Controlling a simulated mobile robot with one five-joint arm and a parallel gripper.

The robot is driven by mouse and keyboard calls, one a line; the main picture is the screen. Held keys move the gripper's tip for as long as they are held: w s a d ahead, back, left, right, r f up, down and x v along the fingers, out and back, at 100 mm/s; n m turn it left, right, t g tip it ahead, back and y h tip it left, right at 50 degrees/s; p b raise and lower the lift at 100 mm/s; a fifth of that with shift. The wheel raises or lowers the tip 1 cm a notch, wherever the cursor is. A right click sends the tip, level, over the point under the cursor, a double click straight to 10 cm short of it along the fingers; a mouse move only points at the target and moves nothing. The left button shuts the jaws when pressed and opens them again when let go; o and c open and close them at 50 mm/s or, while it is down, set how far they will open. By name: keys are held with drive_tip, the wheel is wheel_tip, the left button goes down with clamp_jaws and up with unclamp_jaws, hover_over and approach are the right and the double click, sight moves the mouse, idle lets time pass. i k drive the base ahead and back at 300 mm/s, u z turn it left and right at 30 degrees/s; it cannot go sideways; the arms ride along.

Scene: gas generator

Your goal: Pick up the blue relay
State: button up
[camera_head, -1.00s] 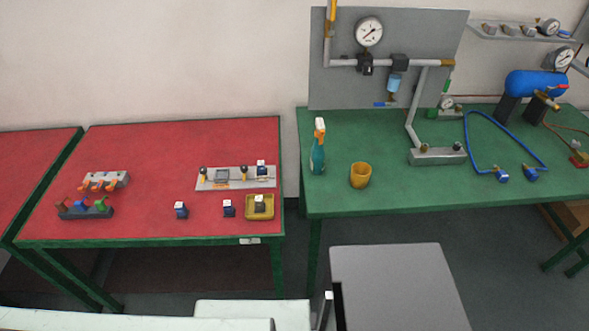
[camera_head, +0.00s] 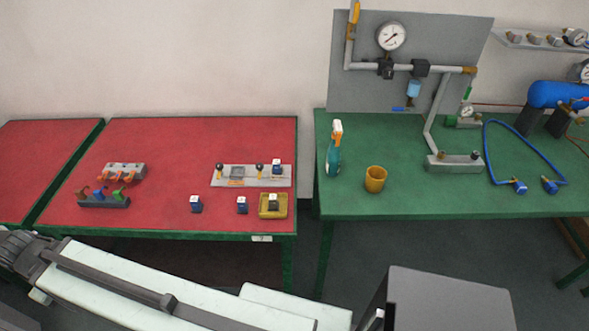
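Small blue relays with white tops are on the red table (camera_head: 150,220). One blue relay (camera_head: 196,205) stands at the front middle of the table, and a second blue relay (camera_head: 242,206) stands just right of it. A third one (camera_head: 277,168) sits on the right end of a grey panel (camera_head: 228,177). A darker block with a white top (camera_head: 272,203) sits in a yellow tray (camera_head: 263,213). My arm reaches across the lower left, in front of the table and apart from the relays. I cannot make out my gripper.
A lever block (camera_head: 104,201) and a grey block with orange parts (camera_head: 124,171) stand on the red table's left. A green table (camera_head: 350,205) at right holds a spray bottle (camera_head: 334,150), a yellow cup (camera_head: 375,180) and piping. A gap separates the tables.

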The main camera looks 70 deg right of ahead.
sight(276, 169)
drive_tip(key=z, duration=0.4)
drive_tip(key=i, duration=1)
drive_tip(key=u, duration=0.05)
